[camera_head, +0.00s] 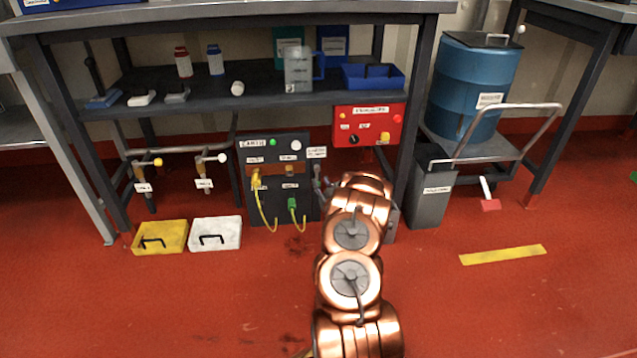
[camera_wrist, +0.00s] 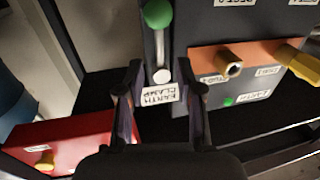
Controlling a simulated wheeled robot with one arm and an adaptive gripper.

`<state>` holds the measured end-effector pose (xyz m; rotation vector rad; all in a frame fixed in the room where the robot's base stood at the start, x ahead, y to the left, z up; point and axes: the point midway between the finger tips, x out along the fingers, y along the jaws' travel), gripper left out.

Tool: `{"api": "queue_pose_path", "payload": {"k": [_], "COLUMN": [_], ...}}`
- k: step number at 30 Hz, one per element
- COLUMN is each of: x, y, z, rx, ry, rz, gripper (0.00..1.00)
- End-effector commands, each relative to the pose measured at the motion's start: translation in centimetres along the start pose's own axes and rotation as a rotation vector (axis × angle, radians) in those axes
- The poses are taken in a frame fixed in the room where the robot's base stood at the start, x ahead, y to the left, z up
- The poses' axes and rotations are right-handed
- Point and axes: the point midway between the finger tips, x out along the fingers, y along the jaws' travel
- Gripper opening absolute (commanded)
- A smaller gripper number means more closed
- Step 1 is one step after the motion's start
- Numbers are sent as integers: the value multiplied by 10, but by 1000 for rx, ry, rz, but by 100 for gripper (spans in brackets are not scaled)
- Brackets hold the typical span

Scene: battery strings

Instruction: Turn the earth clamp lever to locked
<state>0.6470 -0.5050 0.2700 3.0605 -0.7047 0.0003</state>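The earth clamp lever (camera_wrist: 160,45) is a pale metal rod with a green round knob (camera_wrist: 158,14) at one end and a round pivot at the other. It is on the side of the dark earth panel (camera_wrist: 180,25). The white EARTH CLAMP label (camera_wrist: 160,95) is beside the pivot, upside down in the wrist view. My gripper (camera_wrist: 166,76) is open, its two fingers on either side of the label and pivot, with nothing held between them. Whether a finger touches the panel I cannot tell. In the head view my arm hides most of the gripper; the label (camera_head: 316,152) shows above it.
The earth panel (camera_head: 262,205) carries yellow and green plugs with cables. A red box (camera_head: 368,126) hangs under the bench to its right. A yellow tray (camera_head: 160,238) and a white tray (camera_head: 215,234) lie at left. A grey bin (camera_head: 431,200) stands right. The front floor is clear.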

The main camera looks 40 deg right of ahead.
Motion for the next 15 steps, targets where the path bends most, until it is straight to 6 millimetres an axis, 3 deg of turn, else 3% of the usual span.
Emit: {"api": "queue_pose_path", "payload": {"k": [6, 15], "x": [25, 38], "y": [-1, 0], "z": [3, 0], "rx": [-1, 0], "ry": [-1, 1], "rz": [-1, 1], "gripper": [36, 36]}}
